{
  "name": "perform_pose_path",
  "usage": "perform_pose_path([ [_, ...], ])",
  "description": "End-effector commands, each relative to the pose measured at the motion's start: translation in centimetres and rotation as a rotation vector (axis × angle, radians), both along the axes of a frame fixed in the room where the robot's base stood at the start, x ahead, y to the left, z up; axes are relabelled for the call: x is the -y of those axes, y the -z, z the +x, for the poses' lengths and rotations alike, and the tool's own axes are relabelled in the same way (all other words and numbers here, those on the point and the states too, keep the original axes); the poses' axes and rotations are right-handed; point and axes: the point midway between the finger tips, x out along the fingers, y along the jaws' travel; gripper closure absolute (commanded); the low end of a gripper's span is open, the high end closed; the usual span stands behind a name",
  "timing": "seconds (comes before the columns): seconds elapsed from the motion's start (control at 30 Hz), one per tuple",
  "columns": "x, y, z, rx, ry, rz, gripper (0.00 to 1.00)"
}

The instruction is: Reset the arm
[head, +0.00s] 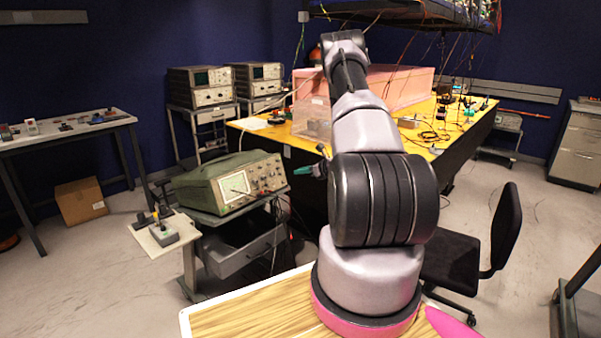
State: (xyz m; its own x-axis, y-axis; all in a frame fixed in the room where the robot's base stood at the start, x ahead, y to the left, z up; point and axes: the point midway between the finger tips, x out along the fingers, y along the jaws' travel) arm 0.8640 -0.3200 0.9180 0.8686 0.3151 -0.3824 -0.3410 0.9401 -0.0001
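My arm rises from its pink-ringed base at the bottom of the head view, through a thick dark ribbed joint, to a grey bend near the top middle. Beyond that bend the arm is hidden behind its own links. A small dark and teal part just left of the ribbed joint looks like the end of my gripper (311,170). It shows in front of the table's dark side, near the oscilloscope's right end. Its fingers are too small and covered to tell open from shut, and I see nothing held.
A green oscilloscope (232,183) stands on a cart at left. A yellow-topped table (262,131) bears a pink foam enclosure (409,86) behind my arm. A black chair (503,229) stands at right. Open floor (110,270) lies at lower left.

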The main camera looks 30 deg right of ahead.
Motion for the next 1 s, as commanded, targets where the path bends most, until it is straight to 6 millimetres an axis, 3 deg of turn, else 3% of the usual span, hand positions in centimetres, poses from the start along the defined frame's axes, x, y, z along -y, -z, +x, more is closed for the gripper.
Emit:
perform_pose_path([
  [0.27, -0.1, -0.2, 0.1, 0.002, -0.005, -0.002, 0.78],
  [0.37, -1.2, -2.2, 0.4, 0.013, -0.045, -0.019, 0.78],
  [0.47, -3.9, -6.2, 0.6, 0.034, -0.143, -0.063, 0.78],
  [0.53, -6.6, -10.0, 0.4, 0.053, -0.238, -0.109, 0.78],
  [0.67, -11.9, -16.9, -1.4, 0.09, -0.431, -0.219, 0.78],
  [0.8, -17.1, -23.2, -4.7, 0.131, -0.63, -0.358, 0.78],
  [1.0, -23.0, -30.2, -11.3, 0.193, -0.89, -0.59, 0.78],
])
